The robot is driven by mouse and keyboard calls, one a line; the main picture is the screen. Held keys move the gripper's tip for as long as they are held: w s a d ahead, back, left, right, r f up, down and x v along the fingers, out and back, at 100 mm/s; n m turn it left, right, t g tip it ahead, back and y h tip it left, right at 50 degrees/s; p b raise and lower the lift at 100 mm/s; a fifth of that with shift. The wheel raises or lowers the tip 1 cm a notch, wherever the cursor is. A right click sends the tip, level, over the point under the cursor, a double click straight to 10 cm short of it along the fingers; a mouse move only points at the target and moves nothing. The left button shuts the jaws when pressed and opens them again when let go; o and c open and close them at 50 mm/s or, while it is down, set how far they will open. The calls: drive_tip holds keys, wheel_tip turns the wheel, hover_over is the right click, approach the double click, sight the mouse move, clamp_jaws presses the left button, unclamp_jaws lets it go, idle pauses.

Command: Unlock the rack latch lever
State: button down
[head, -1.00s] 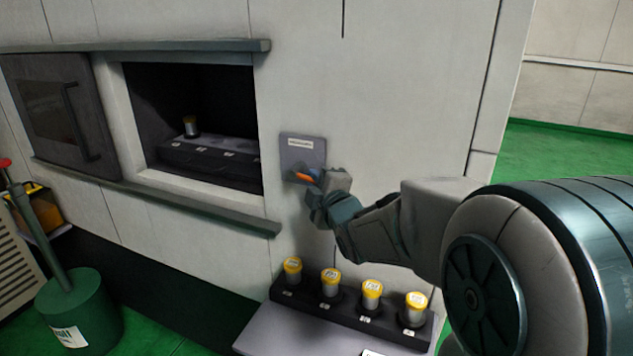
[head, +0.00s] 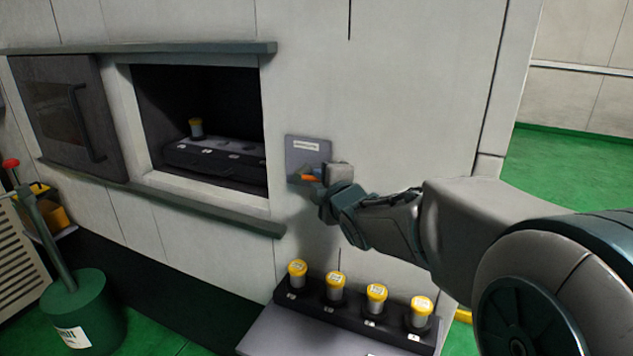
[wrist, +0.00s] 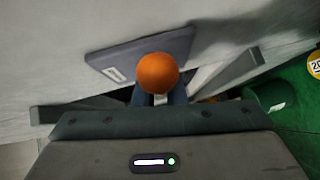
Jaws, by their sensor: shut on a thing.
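The rack latch lever shows as an orange handle (head: 309,178) on a grey labelled plate (head: 307,150) fixed to the wall, right of the open window. In the head view its visible part points left and lies nearly level. My gripper (head: 320,180) is shut on the lever at the plate's lower right. In the wrist view the lever's round orange end (wrist: 158,73) sits between my fingers, in front of the plate (wrist: 135,52). The lever's pivot is hidden behind my gripper.
Below my gripper, a dark rack of several yellow-capped cylinders (head: 376,297) stands on a grey shelf (head: 290,335).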

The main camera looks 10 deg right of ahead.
drive_tip(key=shift+r, duration=0.1)
drive_tip(key=c, duration=1.5)
unclamp_jaws()
drive_tip(key=shift+s, duration=0.1)
drive_tip(key=p+v, duration=0.1)
drive_tip(key=v, duration=1.2)
drive_tip(key=shift+s, duration=0.3)
